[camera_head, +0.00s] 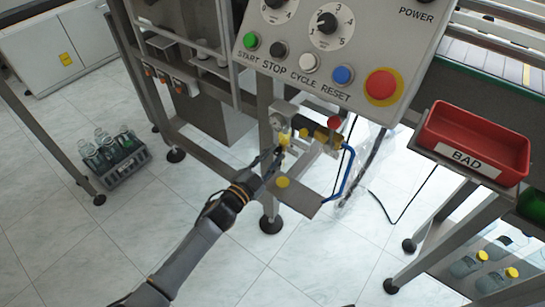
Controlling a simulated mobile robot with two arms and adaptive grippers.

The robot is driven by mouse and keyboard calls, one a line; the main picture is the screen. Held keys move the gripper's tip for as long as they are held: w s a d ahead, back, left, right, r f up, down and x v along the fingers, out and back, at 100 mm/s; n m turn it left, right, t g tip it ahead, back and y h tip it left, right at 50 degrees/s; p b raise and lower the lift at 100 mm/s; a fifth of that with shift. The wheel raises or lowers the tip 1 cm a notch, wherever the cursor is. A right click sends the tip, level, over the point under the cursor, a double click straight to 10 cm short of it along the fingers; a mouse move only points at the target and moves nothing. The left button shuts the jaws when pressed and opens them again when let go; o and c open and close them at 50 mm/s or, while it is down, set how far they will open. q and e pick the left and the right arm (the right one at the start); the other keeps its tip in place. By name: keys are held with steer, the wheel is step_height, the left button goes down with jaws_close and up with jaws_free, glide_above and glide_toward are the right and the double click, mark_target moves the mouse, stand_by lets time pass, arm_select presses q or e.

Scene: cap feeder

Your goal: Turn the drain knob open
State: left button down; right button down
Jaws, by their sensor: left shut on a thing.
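My left arm reaches up from the bottom left. Its gripper (281,153) is at the lower end of a small air unit (279,120) with a round gauge, mounted under the control panel. The gripper is shut on the drain knob, which is mostly hidden between the fingers. A yellowish part (284,139) of the unit shows just above the fingertips. How far the knob is turned cannot be told. My right gripper is not in view.
The control panel (330,75) hangs just above. A red knob (334,122), a yellow block and a blue hose (348,175) sit close right of the gripper. A plate with a yellow disc (282,182) is just below. A red BAD bin (475,140) stands right.

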arm_select(q)
steer(key=m+b, duration=0.1)
steer(key=m, duration=0.3)
steer(key=shift+f+m, duration=0.15)
steer(key=shift+m, duration=0.25)
steer(key=shift+m+h+b, duration=0.3)
steer(key=shift+m+b, duration=0.1)
steer(key=shift+m, duration=1.4)
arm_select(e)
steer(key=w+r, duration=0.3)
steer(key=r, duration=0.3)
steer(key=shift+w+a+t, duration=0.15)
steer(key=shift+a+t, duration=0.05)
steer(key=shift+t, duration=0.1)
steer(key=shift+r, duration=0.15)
arm_select(q)
steer(key=c, duration=1.1)
jaws_free()
steer(key=shift+c, duration=0.2)
steer(key=shift+s+a, duration=0.15)
steer(key=v, duration=1.1)
steer(key=shift+s+a, duration=0.2)
steer(key=shift+s, duration=0.05)
